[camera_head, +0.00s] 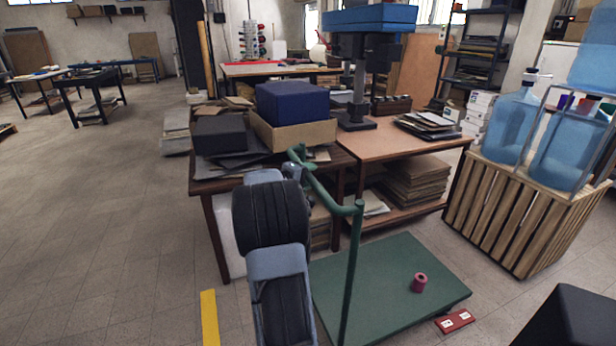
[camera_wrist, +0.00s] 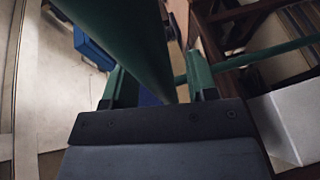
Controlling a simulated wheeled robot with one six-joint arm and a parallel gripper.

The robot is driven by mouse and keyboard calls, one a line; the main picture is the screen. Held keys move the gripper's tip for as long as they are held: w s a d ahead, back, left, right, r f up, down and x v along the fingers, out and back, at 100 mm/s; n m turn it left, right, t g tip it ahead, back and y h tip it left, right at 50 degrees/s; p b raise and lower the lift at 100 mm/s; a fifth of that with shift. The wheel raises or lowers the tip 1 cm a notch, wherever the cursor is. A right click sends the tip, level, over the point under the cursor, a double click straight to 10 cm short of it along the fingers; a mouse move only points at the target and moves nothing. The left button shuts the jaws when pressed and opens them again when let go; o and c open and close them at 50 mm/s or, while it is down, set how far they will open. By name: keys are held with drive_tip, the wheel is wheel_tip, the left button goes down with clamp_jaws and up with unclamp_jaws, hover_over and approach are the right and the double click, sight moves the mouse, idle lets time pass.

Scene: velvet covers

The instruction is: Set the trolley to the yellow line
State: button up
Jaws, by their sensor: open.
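The trolley has a flat green deck (camera_head: 385,285) on the floor in front of the table, with a green tubular handle (camera_head: 335,200) rising at its left side. A yellow line (camera_head: 209,318) lies on the floor to the left of the trolley. My gripper (camera_head: 292,170) is at the far end of the handle's top bar, partly hidden by my arm. In the wrist view my gripper (camera_wrist: 160,80) is open, with the green handle tube (camera_wrist: 130,40) running between its two fingers. I cannot tell whether they touch it.
A dark red spool (camera_head: 420,282) stands on the deck. A red object with white labels (camera_head: 455,321) lies by its front right corner. A loaded wooden table (camera_head: 400,143) stands behind, and a slatted crate (camera_head: 520,215) with water bottles is right. The floor at left is clear.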

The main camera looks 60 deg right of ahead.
clamp_jaws()
idle(0.6)
